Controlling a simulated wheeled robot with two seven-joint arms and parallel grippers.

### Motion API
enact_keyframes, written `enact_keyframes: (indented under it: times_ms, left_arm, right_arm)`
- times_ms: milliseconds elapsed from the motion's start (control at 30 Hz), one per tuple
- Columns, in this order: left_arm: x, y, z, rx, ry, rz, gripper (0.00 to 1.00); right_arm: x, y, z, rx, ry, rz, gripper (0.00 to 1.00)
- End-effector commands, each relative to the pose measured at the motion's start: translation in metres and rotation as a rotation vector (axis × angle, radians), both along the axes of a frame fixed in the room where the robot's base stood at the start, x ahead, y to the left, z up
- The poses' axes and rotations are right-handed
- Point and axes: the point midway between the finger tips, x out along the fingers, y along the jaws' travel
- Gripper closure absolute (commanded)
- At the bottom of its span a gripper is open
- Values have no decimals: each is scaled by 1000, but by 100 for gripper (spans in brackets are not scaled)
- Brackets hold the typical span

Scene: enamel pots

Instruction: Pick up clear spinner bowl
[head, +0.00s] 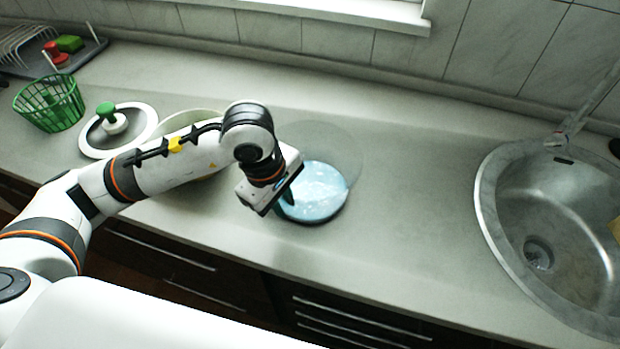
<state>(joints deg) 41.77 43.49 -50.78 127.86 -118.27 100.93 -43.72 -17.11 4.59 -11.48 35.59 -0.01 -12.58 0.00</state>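The clear spinner bowl (345,150) stands on the grey counter near the middle of the head view. Its see-through wall is faint against the counter. A round light-blue surface (318,192) shows at its lower part; I cannot tell whether it is the bowl's base or a separate piece. My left gripper (284,203) is at the near left side of the bowl, pointing down, with a dark finger overlapping the blue edge. Whether it touches the bowl, and how far its fingers are apart, cannot be made out. My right gripper is not in view.
A white round dish (190,120) is partly hidden behind my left arm. A lid with a green knob (112,120), a green basket (50,104) and a dish rack (25,45) are at the left. A sink (555,215) is at the right. The counter between bowl and sink is clear.

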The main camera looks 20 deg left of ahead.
Motion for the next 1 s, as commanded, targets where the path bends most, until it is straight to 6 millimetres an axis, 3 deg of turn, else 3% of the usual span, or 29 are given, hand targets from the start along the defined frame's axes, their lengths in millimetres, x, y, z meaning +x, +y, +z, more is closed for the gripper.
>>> enact_keyframes:
  times_ms: [33, 100, 1000]
  left_arm:
    - [0, 0, 0, 0, 0, 0, 89]
    - [0, 0, 0, 0, 0, 0, 100]
    - [-3, 0, -2, 4, 13, -3, 100]
  right_arm:
    - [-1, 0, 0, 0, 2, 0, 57]
    - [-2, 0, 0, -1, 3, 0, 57]
    - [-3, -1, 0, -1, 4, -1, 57]
